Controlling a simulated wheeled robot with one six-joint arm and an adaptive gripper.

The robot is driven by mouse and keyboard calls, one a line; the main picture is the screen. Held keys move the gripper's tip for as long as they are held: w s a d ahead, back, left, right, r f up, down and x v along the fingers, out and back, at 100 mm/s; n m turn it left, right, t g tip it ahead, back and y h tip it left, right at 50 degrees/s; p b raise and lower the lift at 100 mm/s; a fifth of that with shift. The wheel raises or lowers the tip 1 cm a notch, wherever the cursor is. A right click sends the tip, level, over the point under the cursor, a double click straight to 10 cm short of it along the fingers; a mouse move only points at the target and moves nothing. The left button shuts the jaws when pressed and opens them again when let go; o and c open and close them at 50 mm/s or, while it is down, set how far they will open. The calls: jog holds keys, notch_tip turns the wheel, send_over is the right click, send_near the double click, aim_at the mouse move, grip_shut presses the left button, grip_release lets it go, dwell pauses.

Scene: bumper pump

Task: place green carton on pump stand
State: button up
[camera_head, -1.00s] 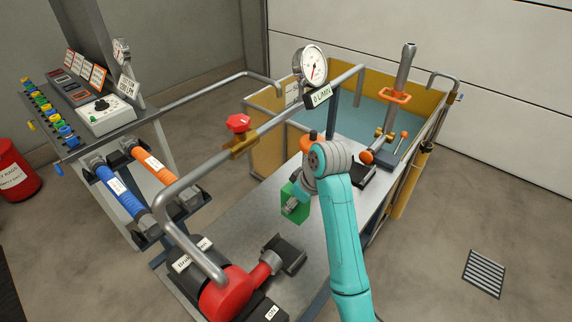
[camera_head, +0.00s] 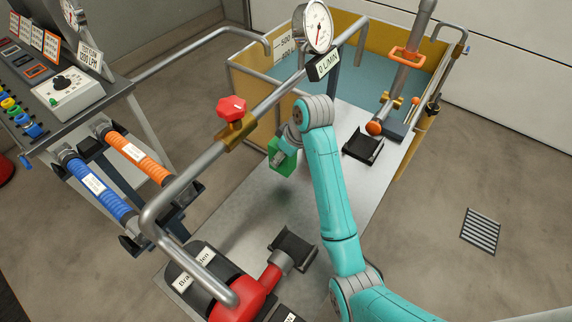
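The green carton (camera_head: 284,163) is in my gripper (camera_head: 281,156), a little left of the upper part of my teal arm. My gripper appears shut on it, with the fingers partly hidden against the carton. The carton seems to hang above the grey metal stand top (camera_head: 245,200), apart from it. The red pump (camera_head: 238,299) sits at the near end of this metal top, partly cut off by the lower edge.
A pipe with a red valve knob (camera_head: 231,108) and a gauge (camera_head: 317,27) runs beside the carton. A black tray (camera_head: 363,146) and an orange-handled hand pump (camera_head: 405,56) stand at the far end. Another black tray (camera_head: 292,249) lies near the red pump. The metal top between is clear.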

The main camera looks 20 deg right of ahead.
aim_at(282, 168)
jog(key=shift+f, duration=3.15)
jog(key=shift+f, duration=0.1)
jog(key=o, duration=1.3)
jog(key=shift+c, duration=0.2)
